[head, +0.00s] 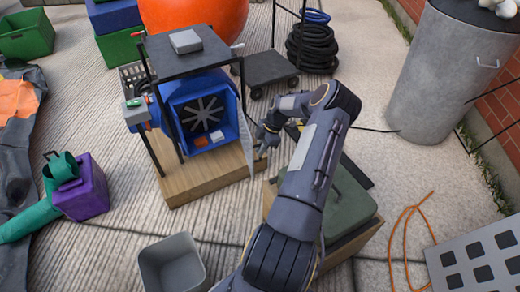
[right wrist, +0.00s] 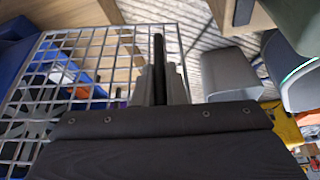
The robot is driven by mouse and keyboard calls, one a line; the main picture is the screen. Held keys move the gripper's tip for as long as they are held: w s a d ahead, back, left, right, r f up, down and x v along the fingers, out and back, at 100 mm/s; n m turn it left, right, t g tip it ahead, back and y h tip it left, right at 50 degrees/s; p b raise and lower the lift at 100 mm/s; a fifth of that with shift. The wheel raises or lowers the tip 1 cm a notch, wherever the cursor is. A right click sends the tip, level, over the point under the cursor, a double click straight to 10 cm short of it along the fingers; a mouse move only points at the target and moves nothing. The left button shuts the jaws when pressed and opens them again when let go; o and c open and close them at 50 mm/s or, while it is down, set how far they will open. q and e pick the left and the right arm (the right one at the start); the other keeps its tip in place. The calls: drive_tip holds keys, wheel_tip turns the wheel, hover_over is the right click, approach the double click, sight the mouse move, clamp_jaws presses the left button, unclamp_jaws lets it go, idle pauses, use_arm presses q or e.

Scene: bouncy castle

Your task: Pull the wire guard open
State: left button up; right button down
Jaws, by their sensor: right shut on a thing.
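The wire guard (head: 244,128) shows nearly edge-on at the right side of the blue blower housing (head: 190,92) in the head view. It stands out at an angle from the housing's face, so the dark fan opening (head: 203,114) is uncovered. In the right wrist view the guard is a pale wire grid (right wrist: 62,72) at the left. My right gripper (head: 264,138) is at the guard's outer edge, shut on it. My left gripper is not in view.
The blower stands on a wooden base (head: 190,180) under a dark table-like frame (head: 190,42). A green-topped box (head: 345,205) lies beneath my right arm. A grey bin (head: 172,265) and purple box (head: 82,188) stand in front and left. A metal drum (head: 440,75) stands right.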

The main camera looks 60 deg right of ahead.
sight(250, 139)
drive_tip(key=c, duration=1.5)
unclamp_jaws()
drive_tip(key=p+v, duration=0.2)
drive_tip(key=v, duration=0.5)
drive_tip(key=shift+d+r, duration=0.15)
drive_tip(key=shift+r, duration=0.2)
drive_tip(key=shift+s, duration=0.1)
